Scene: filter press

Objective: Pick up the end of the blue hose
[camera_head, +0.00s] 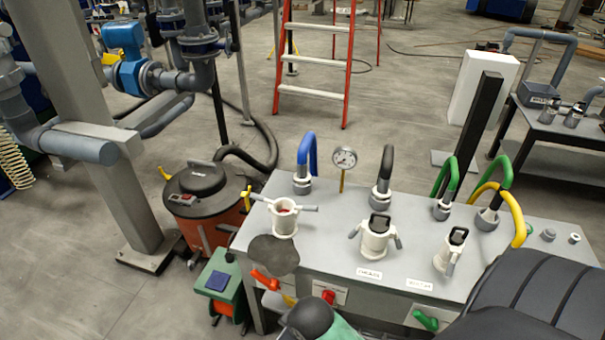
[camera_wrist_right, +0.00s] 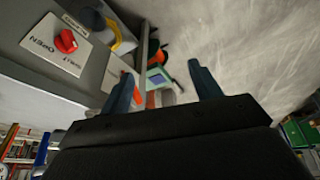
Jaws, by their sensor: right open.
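The blue hose (camera_head: 310,148) arches up from the back left of the grey bench. Its lower end sits in a grey-white fitting (camera_head: 302,184) on the bench top. In the right wrist view my right gripper (camera_wrist_right: 160,76) is open, with two blue-grey fingers apart and nothing between them. It points past the bench's front panel toward the floor, and the blue hose does not show there. I cannot make out the right gripper's fingers in the head view. My left gripper is in neither view.
White couplings (camera_head: 284,217) stand along the grey bench (camera_head: 330,250). Black (camera_head: 387,162), green (camera_head: 448,178) and yellow (camera_head: 515,212) hoses rise to the right. A gauge (camera_head: 344,158) stands beside the blue hose. A red knob (camera_wrist_right: 66,41) is on the bench front. An orange drum vacuum (camera_head: 208,215) stands left.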

